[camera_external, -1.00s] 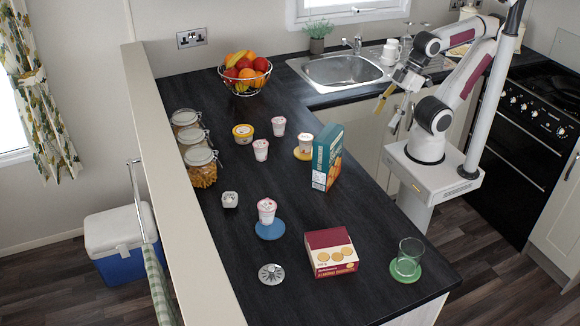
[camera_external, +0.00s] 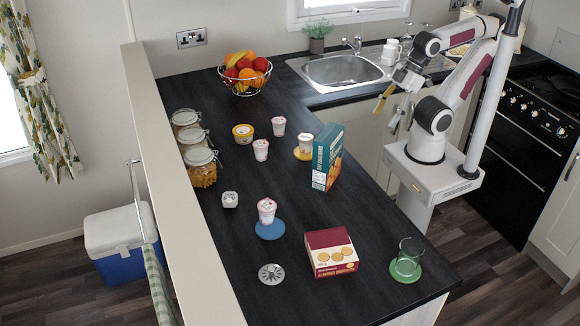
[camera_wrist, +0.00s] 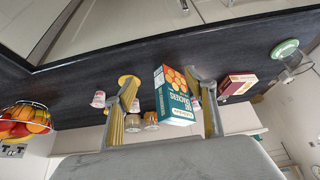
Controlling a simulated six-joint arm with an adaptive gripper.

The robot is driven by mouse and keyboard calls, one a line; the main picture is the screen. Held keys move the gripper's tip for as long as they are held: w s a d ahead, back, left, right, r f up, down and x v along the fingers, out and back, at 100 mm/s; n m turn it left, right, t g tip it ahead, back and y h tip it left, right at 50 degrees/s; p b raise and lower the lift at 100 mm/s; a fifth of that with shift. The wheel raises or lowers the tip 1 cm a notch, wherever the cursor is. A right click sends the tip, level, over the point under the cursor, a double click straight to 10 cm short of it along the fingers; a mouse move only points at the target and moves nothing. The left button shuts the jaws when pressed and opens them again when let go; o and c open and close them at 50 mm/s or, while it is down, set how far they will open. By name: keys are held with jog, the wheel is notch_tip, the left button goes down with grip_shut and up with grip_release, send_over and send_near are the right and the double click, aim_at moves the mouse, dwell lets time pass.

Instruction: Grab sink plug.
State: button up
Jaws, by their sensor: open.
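A round, silvery sink plug (camera_external: 271,274) with a slotted top lies flat on the dark counter, near the front left in the external view. It stands apart from the things around it. I cannot make it out in the wrist view. My gripper (camera_external: 387,106) is open and empty, raised on the far right side of the counter, well away from the plug. In the wrist view my gripper (camera_wrist: 165,88) shows its two yellowish fingers spread apart, with the counter beyond them.
A cracker box (camera_external: 327,157) stands upright mid-counter. A red biscuit box (camera_external: 331,253) lies right of the plug. A yogurt cup (camera_external: 267,210) sits on a blue coaster (camera_external: 270,231). A glass (camera_external: 408,258) stands on a green coaster. Jars (camera_external: 203,168) line the left edge.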

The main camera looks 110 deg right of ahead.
jog(key=shift+o, duration=0.3)
jog(key=shift+o, duration=1.4)
